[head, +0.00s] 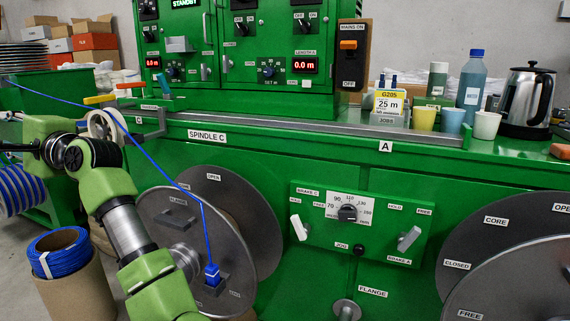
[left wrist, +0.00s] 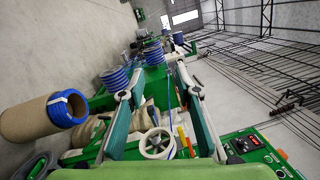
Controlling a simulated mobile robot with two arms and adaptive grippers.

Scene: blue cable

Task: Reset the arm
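My left arm (head: 115,205) is green and grey and rises from the bottom of the head view, then bends to the left edge. Its gripper is not clearly visible there. In the left wrist view my left gripper (left wrist: 158,72) has its two fingers spread wide, with nothing held between them. My right arm and gripper are not in view.
The green machine (head: 250,150) fills the middle, with a control panel (head: 365,222) on its front. Cups (head: 487,125), a blue bottle (head: 471,85) and a kettle (head: 527,98) stand on its right ledge. A blue cable coil (head: 60,252) sits on a cardboard tube (head: 75,295) at lower left.

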